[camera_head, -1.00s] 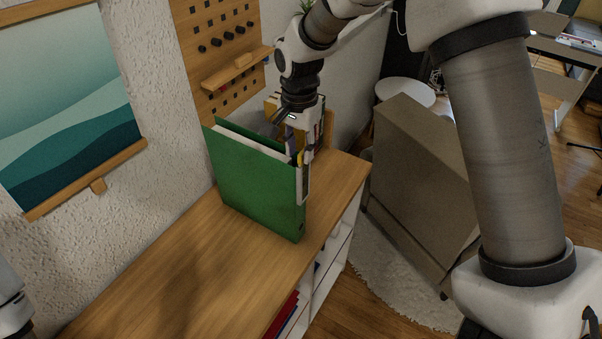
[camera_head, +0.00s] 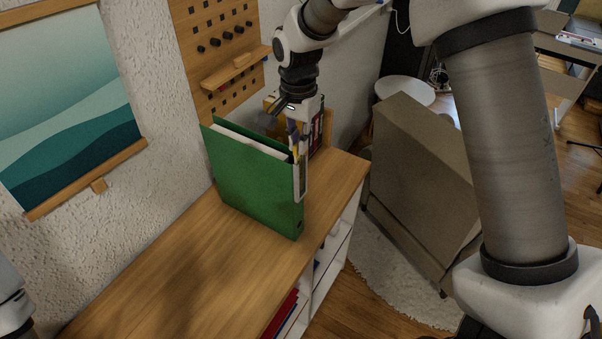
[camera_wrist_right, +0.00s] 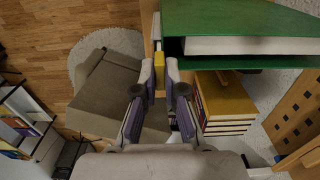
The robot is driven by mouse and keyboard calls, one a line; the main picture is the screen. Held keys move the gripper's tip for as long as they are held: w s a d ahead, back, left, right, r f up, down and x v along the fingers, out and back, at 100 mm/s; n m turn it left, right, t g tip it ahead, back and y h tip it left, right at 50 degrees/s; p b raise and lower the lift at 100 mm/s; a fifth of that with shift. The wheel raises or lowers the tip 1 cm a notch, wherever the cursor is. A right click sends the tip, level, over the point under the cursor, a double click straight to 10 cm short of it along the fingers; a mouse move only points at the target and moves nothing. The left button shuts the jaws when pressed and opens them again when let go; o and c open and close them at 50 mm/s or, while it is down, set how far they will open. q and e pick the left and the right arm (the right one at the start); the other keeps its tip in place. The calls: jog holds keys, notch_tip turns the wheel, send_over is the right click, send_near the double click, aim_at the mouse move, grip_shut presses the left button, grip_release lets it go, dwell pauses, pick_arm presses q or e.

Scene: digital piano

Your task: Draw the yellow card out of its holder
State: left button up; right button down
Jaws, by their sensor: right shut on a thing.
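The yellow card (camera_wrist_right: 160,62) shows as a small yellow patch between my right fingertips in the wrist view. My right gripper (camera_wrist_right: 160,76) is shut on it, one pale fingertip on each side. The gripper also shows in the head view (camera_head: 298,142), pointing down at the near upright edge of a green binder. Beyond the card in the wrist view is a narrow pale strip beside the binder, which looks like the holder (camera_wrist_right: 157,28). How much of the card sits inside it is hidden. My left gripper is out of view; only a bit of my left arm shows.
The green binder (camera_head: 251,185) stands upright on the wooden cabinet top (camera_head: 190,270). Yellow-covered books (camera_wrist_right: 226,98) stand behind it, near a pegboard (camera_head: 222,45). A brown armchair (camera_head: 418,165) is on the right. The front of the cabinet top is clear.

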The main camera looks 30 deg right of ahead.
notch_tip(320, 180, up, 12)
jog(key=shift+f, duration=0.15)
dwell(1.4)
